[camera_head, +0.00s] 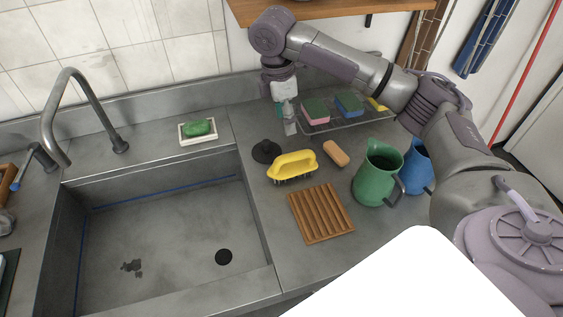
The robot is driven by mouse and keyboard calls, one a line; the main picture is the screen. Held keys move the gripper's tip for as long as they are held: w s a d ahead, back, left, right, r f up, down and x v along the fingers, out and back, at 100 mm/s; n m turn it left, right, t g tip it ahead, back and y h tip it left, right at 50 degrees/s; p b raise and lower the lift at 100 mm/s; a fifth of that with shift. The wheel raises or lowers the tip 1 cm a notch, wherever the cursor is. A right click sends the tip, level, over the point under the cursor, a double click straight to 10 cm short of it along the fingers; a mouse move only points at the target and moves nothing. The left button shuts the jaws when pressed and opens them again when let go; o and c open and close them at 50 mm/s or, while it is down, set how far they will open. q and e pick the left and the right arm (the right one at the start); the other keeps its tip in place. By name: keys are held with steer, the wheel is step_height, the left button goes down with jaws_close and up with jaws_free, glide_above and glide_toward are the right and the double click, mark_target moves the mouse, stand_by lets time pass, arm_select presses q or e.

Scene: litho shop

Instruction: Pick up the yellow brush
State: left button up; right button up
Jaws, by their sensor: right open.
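The yellow brush (292,164) stands bristles down on the grey counter, just right of the sink. Its handle arches over the dark bristles. My right arm reaches in from the right, and my right gripper (289,127) hangs pointing down behind the brush, near the wall side of the counter. It is open, apart from the brush and holds nothing that I can see. My left gripper is not in view.
A black plunger-like stopper (265,151) stands left of the brush, a tan bar (336,153) right of it, and a slatted wooden rack (320,212) in front. Green (376,172) and blue (417,168) jugs stand right. Sponges (315,110) sit on a wire rack behind.

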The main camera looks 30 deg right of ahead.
mark_target(293, 155)
steer(key=f, duration=0.1)
steer(key=s+f, duration=0.1)
steer(key=f, duration=0.1)
steer(key=s+f+p, duration=0.1)
steer(key=shift+d+f, duration=0.25)
steer(key=shift+d, duration=0.15)
steer(key=f, duration=0.2)
steer(key=shift+w+d+f, duration=0.15)
steer(key=shift+w+f, duration=0.1)
steer(key=shift+f, duration=0.05)
steer(key=shift+w+f, duration=0.1)
steer(key=shift+f, duration=0.2)
steer(key=shift+s+f+p, duration=0.2)
steer(key=shift+f+p, duration=0.45)
step_height(293, 155, down, 4)
steer(key=shift+s+d+r+p, duration=0.15)
steer(key=shift+r+p, duration=0.1)
steer(key=shift+p, duration=0.2)
steer(key=shift+f, duration=0.2)
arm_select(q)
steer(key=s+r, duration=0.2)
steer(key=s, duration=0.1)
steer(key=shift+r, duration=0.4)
arm_select(e)
jaws_close()
